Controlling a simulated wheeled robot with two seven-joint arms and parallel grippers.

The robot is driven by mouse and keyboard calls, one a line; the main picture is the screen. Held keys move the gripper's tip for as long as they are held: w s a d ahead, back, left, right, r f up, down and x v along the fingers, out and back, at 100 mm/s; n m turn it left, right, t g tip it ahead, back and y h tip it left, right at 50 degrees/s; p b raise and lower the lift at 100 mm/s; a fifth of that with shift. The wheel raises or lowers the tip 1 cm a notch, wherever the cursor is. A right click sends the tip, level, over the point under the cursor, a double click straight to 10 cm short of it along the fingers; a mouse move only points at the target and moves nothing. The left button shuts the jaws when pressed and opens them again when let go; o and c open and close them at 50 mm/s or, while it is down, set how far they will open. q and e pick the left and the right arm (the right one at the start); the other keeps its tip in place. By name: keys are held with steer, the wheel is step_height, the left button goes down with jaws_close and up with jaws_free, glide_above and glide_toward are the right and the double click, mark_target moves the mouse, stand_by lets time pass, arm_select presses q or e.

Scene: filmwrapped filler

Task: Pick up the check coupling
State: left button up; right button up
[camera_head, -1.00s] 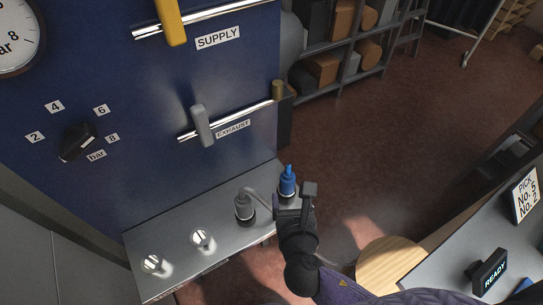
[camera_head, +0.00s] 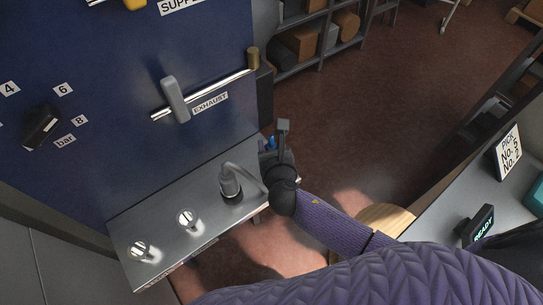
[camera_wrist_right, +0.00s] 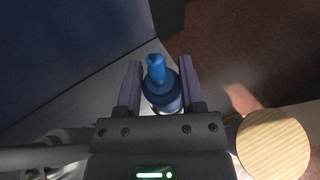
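A blue coupling (camera_wrist_right: 160,88) with a narrow blue tip stands on the metal ledge; I take it to be the check coupling. My right gripper (camera_wrist_right: 158,83) is open, with one dark finger on each side of the blue body in the wrist view. I cannot tell whether the fingers touch it. In the head view the right gripper (camera_head: 277,150) is at the ledge's right end and hides most of the blue coupling (camera_head: 270,142). My left gripper is not in view.
A grey fitting with a bent hose (camera_head: 231,184) stands on the ledge (camera_head: 160,205), left of my right gripper. Two silver knobs are further left. The blue panel (camera_head: 120,100) with the exhaust handle (camera_head: 175,100) rises behind. A round wooden top (camera_wrist_right: 273,144) is at right.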

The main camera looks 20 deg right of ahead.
jaws_close()
steer(key=shift+s+f, duration=0.2)
steer(key=shift+f, duration=0.05)
stand_by(0.8)
